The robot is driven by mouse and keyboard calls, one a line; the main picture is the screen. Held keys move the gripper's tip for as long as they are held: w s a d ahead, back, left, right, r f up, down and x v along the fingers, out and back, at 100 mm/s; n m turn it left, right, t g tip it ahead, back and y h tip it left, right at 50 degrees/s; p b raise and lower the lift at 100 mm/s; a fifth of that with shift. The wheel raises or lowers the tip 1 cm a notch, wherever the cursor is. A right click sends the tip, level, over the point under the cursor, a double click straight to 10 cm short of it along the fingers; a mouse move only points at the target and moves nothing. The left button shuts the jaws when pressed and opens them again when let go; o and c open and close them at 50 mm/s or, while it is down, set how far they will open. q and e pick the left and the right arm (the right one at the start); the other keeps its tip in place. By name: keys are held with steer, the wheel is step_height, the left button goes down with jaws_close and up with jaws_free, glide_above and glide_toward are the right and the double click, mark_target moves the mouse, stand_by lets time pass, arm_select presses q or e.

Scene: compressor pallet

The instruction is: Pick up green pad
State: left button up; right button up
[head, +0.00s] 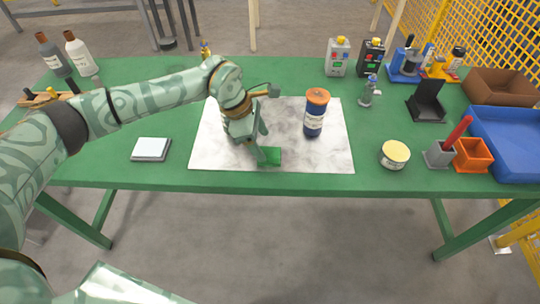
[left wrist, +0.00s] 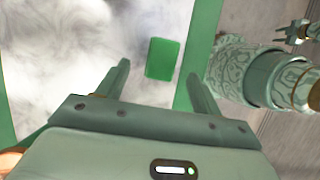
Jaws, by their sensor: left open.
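The green pad (head: 271,156) is a small flat green rectangle. It lies on the front edge area of the white marbled mat (head: 215,153), left of the orange-capped bottle. My left gripper (head: 261,143) is open and points down over the pad, partly covering it in the head view. In the left wrist view, the pad (left wrist: 162,59) shows whole, ahead of and between the two fingers of the left gripper (left wrist: 158,75), touching neither. Another arm of mine shows at the right of that view; its small gripper (left wrist: 291,32) is too unclear to judge.
The dark blue bottle with orange cap (head: 315,112) stands upright on the mat to the right. A white square (head: 151,149) lies to the left. A yellow-lidded tin (head: 394,155), orange box (head: 472,155) and blue tray (head: 510,140) stand at right. The table front is clear.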

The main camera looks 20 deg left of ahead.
mark_target(269, 151)
arm_select(q)
steer(key=x, duration=0.2)
steer(key=b+x, duration=0.1)
steer(key=x, duration=0.2)
steer(key=shift+d+b, duration=0.3)
steer(key=shift+d, duration=0.05)
steer(key=shift+r, duration=0.1)
steer(key=shift+c, duration=0.9)
steer(key=c, duration=0.9)
